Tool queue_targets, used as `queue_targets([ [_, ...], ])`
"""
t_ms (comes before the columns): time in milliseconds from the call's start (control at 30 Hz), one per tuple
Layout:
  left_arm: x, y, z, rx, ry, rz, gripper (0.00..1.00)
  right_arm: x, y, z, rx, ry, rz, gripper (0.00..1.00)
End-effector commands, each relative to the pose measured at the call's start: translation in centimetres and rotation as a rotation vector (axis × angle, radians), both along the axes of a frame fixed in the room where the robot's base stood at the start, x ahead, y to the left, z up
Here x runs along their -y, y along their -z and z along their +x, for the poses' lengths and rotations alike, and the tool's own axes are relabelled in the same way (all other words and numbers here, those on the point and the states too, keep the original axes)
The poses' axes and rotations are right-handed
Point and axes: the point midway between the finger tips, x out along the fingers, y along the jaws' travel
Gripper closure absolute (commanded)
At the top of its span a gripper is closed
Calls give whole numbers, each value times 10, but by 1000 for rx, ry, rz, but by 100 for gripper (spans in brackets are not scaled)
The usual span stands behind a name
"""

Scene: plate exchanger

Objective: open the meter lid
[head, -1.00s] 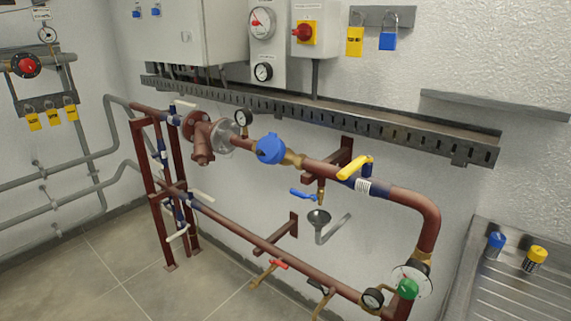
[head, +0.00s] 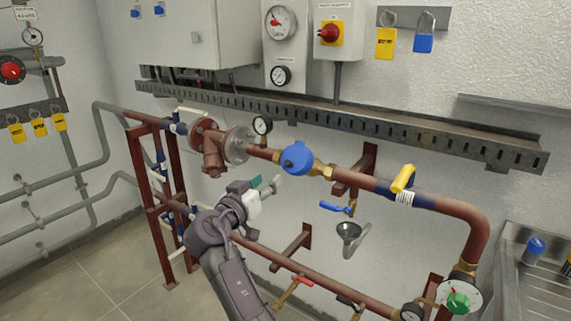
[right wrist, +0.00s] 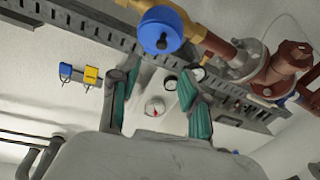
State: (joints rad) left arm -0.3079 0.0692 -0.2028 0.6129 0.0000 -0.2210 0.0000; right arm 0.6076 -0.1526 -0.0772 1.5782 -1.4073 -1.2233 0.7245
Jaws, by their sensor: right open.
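The meter with its blue round lid (head: 296,157) sits on the upper copper-red pipe, between brass fittings. The lid looks closed over the meter face. In the right wrist view the blue lid (right wrist: 160,30) shows near the top, with a small dark mark on it. My right gripper (head: 268,185) is below and slightly left of the meter in the head view, apart from it. Its two teal-padded fingers (right wrist: 158,100) are spread with nothing between them. My left gripper is not in view.
A pressure gauge (head: 262,125) stands on the pipe left of the meter. A yellow valve handle (head: 403,179) and a blue handle (head: 335,207) are to the right. A slotted metal tray (head: 350,122) runs along the wall above. The lower pipe (head: 330,282) passes below.

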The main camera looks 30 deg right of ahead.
Motion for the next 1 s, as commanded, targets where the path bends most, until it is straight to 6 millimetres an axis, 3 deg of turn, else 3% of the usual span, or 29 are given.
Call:
queue_targets([
  [300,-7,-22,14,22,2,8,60,60,-3,35,-4,0,-3,54],
  [500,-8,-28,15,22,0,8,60,86,-2,51,-3,-2,-3,54],
  [967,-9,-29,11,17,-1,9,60,96,1,57,-3,-3,0,54],
  [1000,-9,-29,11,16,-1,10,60,96,1,57,-3,-3,0,60],
])
